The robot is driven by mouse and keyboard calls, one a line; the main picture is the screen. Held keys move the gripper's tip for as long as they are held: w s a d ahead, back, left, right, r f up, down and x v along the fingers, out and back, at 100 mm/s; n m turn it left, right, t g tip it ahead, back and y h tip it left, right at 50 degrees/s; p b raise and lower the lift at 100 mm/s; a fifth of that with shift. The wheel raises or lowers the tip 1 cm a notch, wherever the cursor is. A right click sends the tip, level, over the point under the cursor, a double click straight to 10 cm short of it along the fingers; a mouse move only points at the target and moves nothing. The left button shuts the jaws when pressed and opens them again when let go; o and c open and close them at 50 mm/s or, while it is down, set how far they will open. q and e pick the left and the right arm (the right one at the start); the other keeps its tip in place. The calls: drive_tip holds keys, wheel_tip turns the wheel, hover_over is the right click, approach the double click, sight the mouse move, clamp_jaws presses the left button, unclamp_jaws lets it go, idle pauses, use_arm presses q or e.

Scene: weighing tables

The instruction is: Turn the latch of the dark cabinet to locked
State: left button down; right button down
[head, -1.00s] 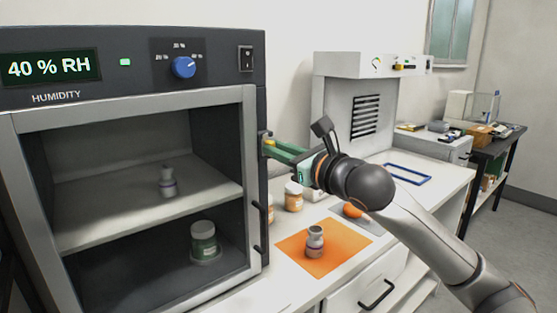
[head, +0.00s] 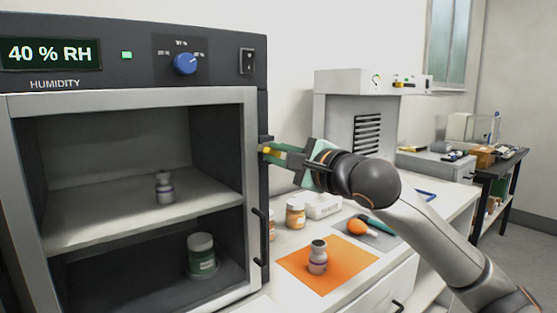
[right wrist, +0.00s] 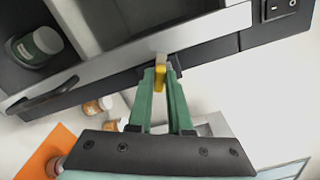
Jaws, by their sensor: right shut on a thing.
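The dark cabinet (head: 257,110) stands at the left of the head view, its grey-framed door (head: 120,98) lying flush against the front. The latch (head: 265,149) is a small piece with a yellow part at the door's right edge. The latch also shows in the right wrist view (right wrist: 160,78), in front of a grey metal piece on the frame. My right gripper (head: 269,150) is shut on the latch, its green fingers on both sides of the yellow part. The fingers hide some of the latch, so its exact setting is hard to tell. My left gripper is out of view.
A black door handle (head: 258,236) sits below the latch. An orange mat (head: 350,256) with a small jar (head: 318,258) lies on the counter under my arm. Orange-labelled jars (head: 296,213) and a white box (head: 322,206) stand close by. A grey instrument (head: 340,110) stands behind.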

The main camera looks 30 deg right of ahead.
drive_tip(key=shift+f+n, duration=0.1)
drive_tip(key=shift+n, duration=0.8)
drive_tip(key=shift+n+b, duration=0.35)
drive_tip(key=shift+n, duration=1.25)
drive_tip(key=c, duration=0.8)
unclamp_jaws()
drive_tip(key=shift+c, duration=0.2)
drive_tip(key=shift+s, duration=0.1)
